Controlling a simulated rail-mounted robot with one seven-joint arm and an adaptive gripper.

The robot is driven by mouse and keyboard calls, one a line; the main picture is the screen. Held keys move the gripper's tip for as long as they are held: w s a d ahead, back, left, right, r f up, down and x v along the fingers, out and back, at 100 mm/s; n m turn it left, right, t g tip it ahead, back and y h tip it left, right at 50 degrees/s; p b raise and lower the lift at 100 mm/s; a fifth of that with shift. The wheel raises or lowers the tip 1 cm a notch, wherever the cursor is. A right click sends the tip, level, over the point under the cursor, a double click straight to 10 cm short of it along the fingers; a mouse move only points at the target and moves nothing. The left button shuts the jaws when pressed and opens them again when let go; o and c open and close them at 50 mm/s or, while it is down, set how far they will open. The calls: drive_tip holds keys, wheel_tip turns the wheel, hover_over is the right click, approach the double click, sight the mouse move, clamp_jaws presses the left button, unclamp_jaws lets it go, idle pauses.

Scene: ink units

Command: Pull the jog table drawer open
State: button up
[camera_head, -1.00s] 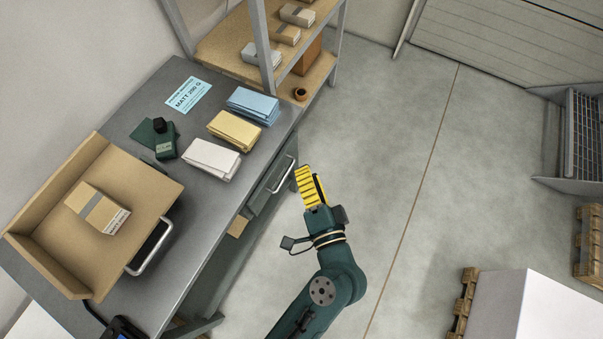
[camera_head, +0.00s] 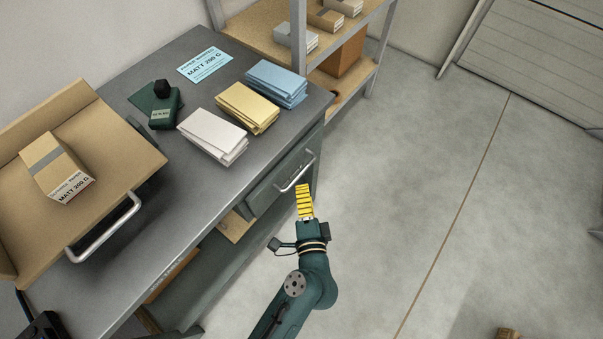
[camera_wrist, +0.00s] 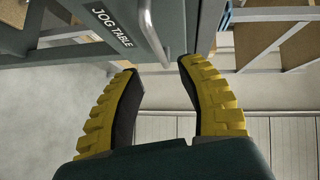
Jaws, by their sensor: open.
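The jog table drawer (camera_head: 264,193) is a grey-green front under the workbench top, with a pale bar handle (camera_head: 297,171). In the wrist view the drawer front (camera_wrist: 95,14) carries a "JOG TABLE" label, and the bar handle (camera_wrist: 151,33) stands out from it. The drawer looks shut. My gripper (camera_head: 304,189), with yellow ribbed fingers, is just in front of the handle in the head view. In the wrist view my gripper (camera_wrist: 157,75) is open and empty, its fingertips close to the handle's end. I cannot tell whether they touch it.
The workbench (camera_head: 110,277) carries white (camera_head: 213,136), yellow (camera_head: 247,108) and blue (camera_head: 276,83) paper stacks. A tilted cardboard-coloured tray (camera_head: 110,175) with its own metal handle holds a parcel (camera_head: 57,168). A shelf unit (camera_head: 300,40) stands behind.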

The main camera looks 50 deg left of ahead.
sight(301, 172)
drive_tip(key=b+x, duration=0.1)
drive_tip(key=x, duration=0.6)
drive_tip(key=shift+w+a, duration=0.15)
drive_tip(key=shift+f, duration=0.1)
clamp_jaws()
